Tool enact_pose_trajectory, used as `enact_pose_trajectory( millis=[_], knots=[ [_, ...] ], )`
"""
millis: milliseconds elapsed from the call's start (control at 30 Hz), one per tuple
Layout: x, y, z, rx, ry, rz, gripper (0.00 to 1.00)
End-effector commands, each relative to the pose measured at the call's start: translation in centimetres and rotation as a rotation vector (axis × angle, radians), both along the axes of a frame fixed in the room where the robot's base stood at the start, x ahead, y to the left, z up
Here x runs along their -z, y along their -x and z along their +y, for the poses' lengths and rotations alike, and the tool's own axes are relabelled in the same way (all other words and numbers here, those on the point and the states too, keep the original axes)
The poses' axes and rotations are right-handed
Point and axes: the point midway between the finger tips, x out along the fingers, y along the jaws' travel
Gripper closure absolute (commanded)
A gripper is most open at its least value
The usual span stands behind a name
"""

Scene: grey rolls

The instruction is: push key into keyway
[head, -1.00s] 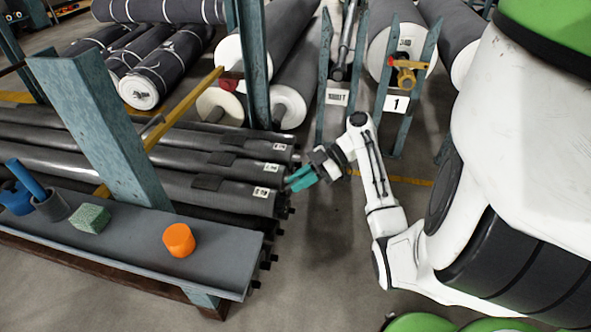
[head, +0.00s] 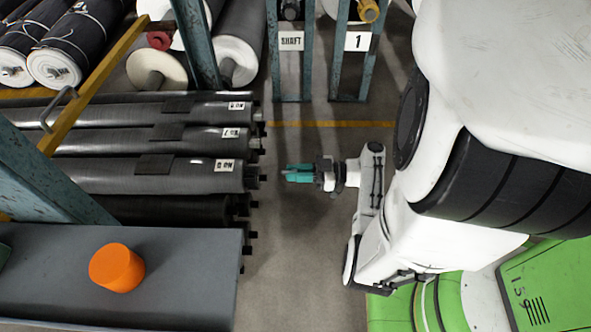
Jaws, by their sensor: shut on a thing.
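My gripper (head: 298,173) is low over the floor in the middle of the head view, its teal fingers pointing left. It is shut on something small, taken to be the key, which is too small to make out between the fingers. Left of the fingertips, and apart from them in the picture, are the dark shaft ends of the stacked black rolls. The nearest is the shaft end (head: 253,181) of a labelled roll (head: 205,175). No keyway can be made out at this size.
A grey shelf (head: 190,275) with an orange cylinder (head: 117,267) is at lower left. A blue post (head: 45,180) and a yellow bar (head: 100,80) stand over the rolls. Blue racks (head: 271,60) with signs stand behind. Floor (head: 300,250) below my gripper is clear.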

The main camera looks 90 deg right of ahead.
Motion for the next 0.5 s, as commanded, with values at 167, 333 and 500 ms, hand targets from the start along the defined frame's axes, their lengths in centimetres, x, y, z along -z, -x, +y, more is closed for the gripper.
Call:
enact_pose_trajectory(
  millis=[167,333,500],
  knots=[
    [0.1,0.0,0.0,0.000,0.002,0.001,1.00],
    [0.0,-1.1,0.1,-0.002,0.001,0.001,1.00],
    [0.0,-2.6,0.3,-0.003,0.000,0.001,1.00]
  ],
)
